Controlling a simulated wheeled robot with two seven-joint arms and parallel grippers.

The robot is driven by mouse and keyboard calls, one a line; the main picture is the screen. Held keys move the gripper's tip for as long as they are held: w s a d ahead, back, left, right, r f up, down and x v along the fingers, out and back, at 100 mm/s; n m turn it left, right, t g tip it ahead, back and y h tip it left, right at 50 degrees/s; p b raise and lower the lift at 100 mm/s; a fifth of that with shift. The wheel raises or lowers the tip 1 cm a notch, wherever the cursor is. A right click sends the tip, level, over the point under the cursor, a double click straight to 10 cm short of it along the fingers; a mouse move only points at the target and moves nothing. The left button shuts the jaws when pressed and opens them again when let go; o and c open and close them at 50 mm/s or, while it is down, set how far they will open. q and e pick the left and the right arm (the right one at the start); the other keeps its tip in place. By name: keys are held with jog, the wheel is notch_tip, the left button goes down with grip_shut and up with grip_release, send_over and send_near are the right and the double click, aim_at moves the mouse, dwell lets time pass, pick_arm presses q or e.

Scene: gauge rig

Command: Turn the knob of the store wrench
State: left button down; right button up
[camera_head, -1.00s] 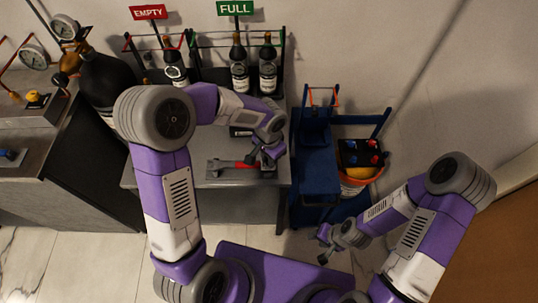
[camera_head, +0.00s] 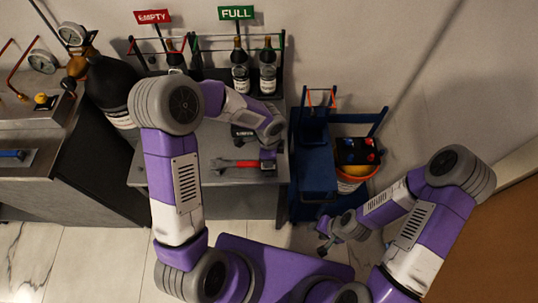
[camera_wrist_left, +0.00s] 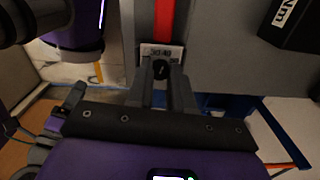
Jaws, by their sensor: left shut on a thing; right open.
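The store wrench (camera_head: 238,163), with a red handle section and grey ends, lies on the grey bench top. In the left wrist view its red part (camera_wrist_left: 165,18) runs up from a pale label with digits (camera_wrist_left: 162,52) and a black knob (camera_wrist_left: 160,68). My left gripper (camera_head: 268,158) is at the wrench's right end. In the left wrist view its fingers (camera_wrist_left: 160,78) are shut on the knob, whose sides they partly hide. My right gripper (camera_head: 324,242) is open and empty, low in front of the blue cart.
A black box (camera_head: 243,131) stands on the bench behind the wrench; its "Nm" marking shows in the left wrist view (camera_wrist_left: 292,22). Bottles (camera_head: 240,72) stand in a rack under the FULL sign (camera_head: 235,13). The blue cart (camera_head: 316,165) is just right of the bench.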

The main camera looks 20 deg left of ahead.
pick_arm(q)
jog(key=shift+m, duration=0.7)
jog(key=c, duration=1)
grip_release()
notch_tip(320, 180, up, 8)
jog(key=shift+f+p, duration=0.2)
jog(key=shift+p, duration=1.05)
